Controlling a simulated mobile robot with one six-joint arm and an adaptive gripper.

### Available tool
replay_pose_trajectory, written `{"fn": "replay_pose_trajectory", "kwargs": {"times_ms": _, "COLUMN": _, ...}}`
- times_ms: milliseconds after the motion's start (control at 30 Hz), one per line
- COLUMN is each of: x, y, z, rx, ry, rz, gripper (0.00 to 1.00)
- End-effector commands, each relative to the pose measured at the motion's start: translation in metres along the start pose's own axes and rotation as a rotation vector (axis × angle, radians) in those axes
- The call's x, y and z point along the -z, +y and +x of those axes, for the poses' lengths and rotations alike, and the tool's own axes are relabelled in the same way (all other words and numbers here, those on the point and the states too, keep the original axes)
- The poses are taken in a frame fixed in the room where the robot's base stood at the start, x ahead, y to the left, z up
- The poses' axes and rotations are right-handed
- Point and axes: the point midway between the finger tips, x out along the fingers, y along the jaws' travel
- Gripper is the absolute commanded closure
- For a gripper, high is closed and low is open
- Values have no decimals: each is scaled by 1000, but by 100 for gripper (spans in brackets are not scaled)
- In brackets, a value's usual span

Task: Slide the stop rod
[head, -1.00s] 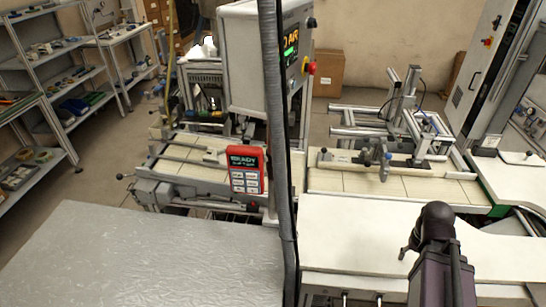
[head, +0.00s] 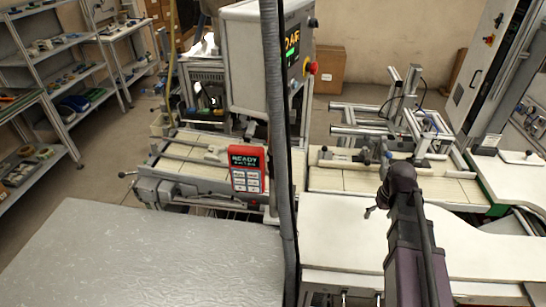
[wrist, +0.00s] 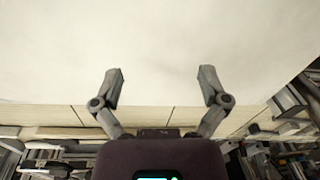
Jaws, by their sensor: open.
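I cannot tell for certain which part is the stop rod. A light bar (head: 345,162) with a dark knob at its left end lies along the tiled bed at the right, in the head view. A grey clamp-like fitting (head: 367,153) stands by it, partly hidden behind my arm. Another thin rod with a black ball end (head: 124,175) sticks out left of the left bed. My gripper (wrist: 160,78) is open and empty in the wrist view, over a plain pale surface. In the head view my gripper (head: 371,210) is over the white worktop, in front of the bar, and mostly hidden.
The white worktop (head: 335,235) is clear. A grey table (head: 160,255) fills the front left. A red panel (head: 246,168) reading READY and a hanging control box (head: 255,60) stand near the dark vertical column. A metal frame (head: 400,110) rises behind the right bed.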

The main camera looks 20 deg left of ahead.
Motion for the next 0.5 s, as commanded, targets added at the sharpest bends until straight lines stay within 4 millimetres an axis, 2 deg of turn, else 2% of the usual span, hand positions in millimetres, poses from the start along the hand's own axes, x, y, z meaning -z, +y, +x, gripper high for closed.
{"fn": "replay_pose_trajectory", "kwargs": {"times_ms": 33, "x": 41, "y": -9, "z": -6, "rx": 18, "ry": 8, "rz": -92, "gripper": 6}}
{"fn": "replay_pose_trajectory", "kwargs": {"times_ms": 100, "x": 82, "y": -26, "z": -9, "rx": 45, "ry": 23, "rz": -229, "gripper": 6}}
{"fn": "replay_pose_trajectory", "kwargs": {"times_ms": 267, "x": 173, "y": -79, "z": -16, "rx": 106, "ry": 67, "rz": -553, "gripper": 6}}
{"fn": "replay_pose_trajectory", "kwargs": {"times_ms": 400, "x": 248, "y": -134, "z": -21, "rx": 154, "ry": 113, "rz": -831, "gripper": 6}}
{"fn": "replay_pose_trajectory", "kwargs": {"times_ms": 500, "x": 292, "y": -176, "z": -25, "rx": 184, "ry": 150, "rz": -1011, "gripper": 6}}
